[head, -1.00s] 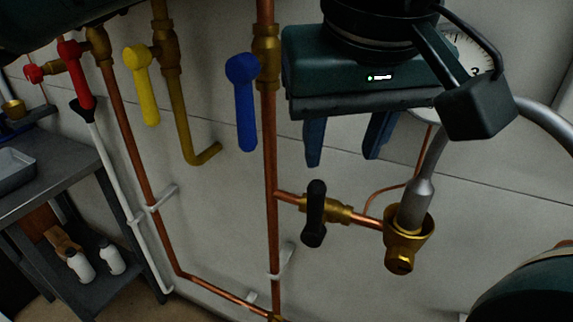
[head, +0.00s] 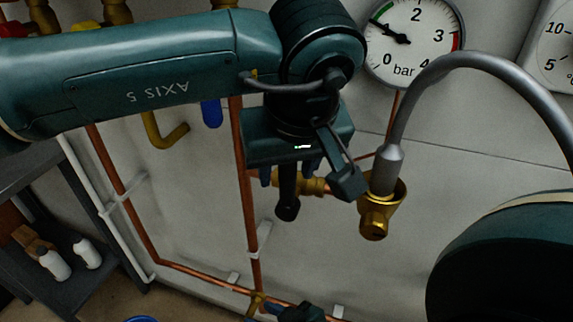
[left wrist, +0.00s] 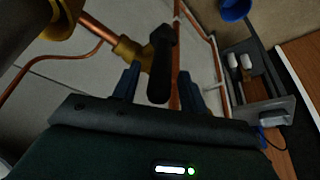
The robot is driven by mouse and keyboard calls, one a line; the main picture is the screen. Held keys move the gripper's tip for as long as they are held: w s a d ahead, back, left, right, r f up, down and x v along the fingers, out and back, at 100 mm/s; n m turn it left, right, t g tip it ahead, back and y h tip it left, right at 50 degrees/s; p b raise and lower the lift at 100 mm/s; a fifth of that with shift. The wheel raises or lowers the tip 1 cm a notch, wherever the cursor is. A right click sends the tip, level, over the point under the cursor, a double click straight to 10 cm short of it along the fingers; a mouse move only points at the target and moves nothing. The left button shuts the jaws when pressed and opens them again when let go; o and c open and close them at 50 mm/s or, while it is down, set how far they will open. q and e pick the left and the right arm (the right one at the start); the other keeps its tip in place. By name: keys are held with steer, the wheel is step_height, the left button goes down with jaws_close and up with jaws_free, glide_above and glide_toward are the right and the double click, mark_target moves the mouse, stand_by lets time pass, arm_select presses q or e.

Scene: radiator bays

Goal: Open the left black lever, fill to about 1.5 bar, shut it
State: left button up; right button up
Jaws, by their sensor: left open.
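The black lever (head: 288,203) hangs down, crosswise to the short level copper pipe with its brass valve (head: 314,186). My left gripper (head: 288,180) is open in front of it and hides the lever's upper part in the head view. In the left wrist view the lever (left wrist: 161,66) stands between the two blue fingers (left wrist: 158,88), with a gap to each side visible. The pressure gauge (head: 414,42) has its needle pointing left and slightly up, near or a little under 1 bar. I see no right gripper clearly.
A grey hose (head: 455,62) runs from the brass fitting (head: 376,215) right of the valve. A blue lever (head: 211,113) is half hidden behind my left arm. A dark bench (head: 60,255) with white bottles stands left. My teal right arm part fills the lower right.

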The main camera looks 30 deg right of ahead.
arm_select(q)
steer(key=shift+f, duration=0.1)
steer(key=shift+c, duration=0.5)
jaws_close()
